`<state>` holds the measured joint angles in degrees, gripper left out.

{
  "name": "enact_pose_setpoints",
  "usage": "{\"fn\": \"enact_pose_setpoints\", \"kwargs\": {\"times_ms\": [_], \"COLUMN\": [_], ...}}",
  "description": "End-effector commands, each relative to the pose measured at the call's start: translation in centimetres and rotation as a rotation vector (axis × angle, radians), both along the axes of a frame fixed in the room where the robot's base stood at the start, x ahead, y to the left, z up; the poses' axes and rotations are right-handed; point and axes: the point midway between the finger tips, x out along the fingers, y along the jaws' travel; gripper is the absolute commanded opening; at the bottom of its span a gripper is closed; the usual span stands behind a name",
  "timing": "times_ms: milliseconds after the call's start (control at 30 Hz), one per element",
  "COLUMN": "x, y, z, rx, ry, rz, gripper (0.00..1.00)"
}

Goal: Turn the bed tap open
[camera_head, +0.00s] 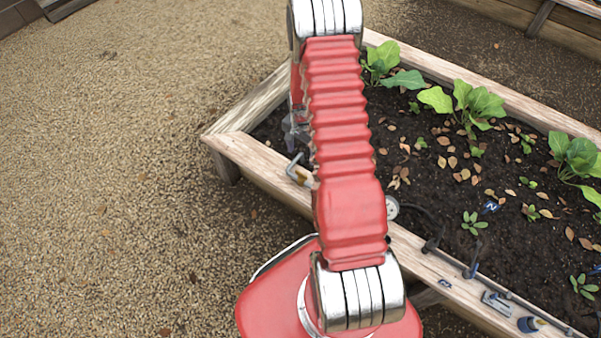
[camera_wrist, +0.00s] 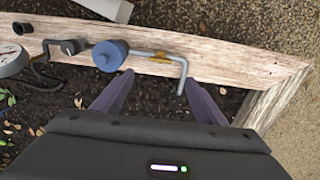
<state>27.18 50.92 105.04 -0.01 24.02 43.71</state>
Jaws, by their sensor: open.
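The bed tap shows in the wrist view as a grey pipe (camera_wrist: 150,53) along the wooden rim, with a round blue knob (camera_wrist: 110,55) and a spout bent downward (camera_wrist: 182,75). A small yellowish part sits between knob and spout. In the head view, the spout (camera_head: 293,162) shows left of my arm; the knob is hidden behind the arm. My gripper (camera_wrist: 158,79) is open and empty. In the wrist view, its left fingertip lies just below the knob and its right fingertip beside the spout's end. I cannot tell how far above the tap the fingers are.
The raised bed's wooden rim (camera_head: 265,165) runs diagonally, with a round gauge (camera_head: 392,207) and several small fittings on it. Leafy plants (camera_head: 465,104) grow in the dark soil. Open gravel (camera_head: 110,180) fills the left.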

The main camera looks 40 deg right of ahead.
Motion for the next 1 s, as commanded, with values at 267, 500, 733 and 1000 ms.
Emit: {"fn": "enact_pose_setpoints", "kwargs": {"times_ms": [267,500,733,1000], "x": [-0.1,-0.1,-0.1,0.0], "y": [0.1,0.1,0.1,0.1], "z": [-2.4,-5.4,-8.1,-11.3], "rx": [0.001,0.001,0.001,0.002], "ry": [0.003,0.003,0.003,0.002], "rz": [0.001,0.001,0.002,0.002], "gripper": [0.66,0.66,0.66,0.66]}}
